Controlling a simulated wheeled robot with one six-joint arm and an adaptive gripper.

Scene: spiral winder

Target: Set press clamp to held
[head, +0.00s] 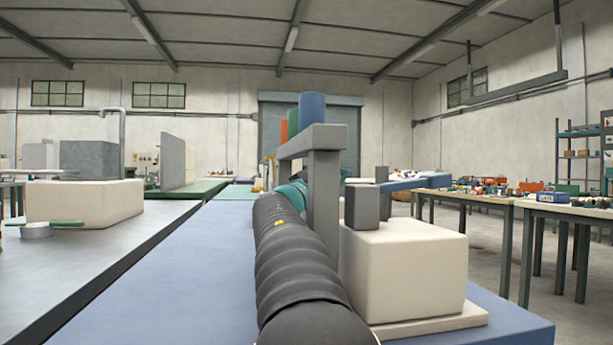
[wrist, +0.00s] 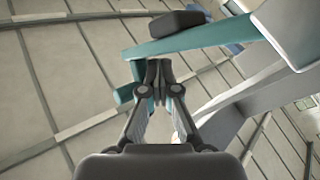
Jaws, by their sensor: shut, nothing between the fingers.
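In the wrist view my gripper (wrist: 153,72) is shut, with its fingertips together and nothing seen between them. A teal bar (wrist: 205,38), which looks like part of the press clamp, crosses just beyond the fingertips. A dark block (wrist: 180,23) sits along its far side. A short teal piece (wrist: 124,95) hangs at the bar's left end, left of the fingers. I cannot tell whether the fingertips touch the bar, or which setting the clamp is in. In the head view my dark ribbed arm reaches forward and my gripper is hidden.
In the head view a cream machine block (head: 418,268) with a dark grey box (head: 367,207) stands right of my arm. A grey frame (head: 322,190) rises close beside the arm. The blue surface (head: 180,275) to the left is clear. Tables (head: 560,212) with small items stand right.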

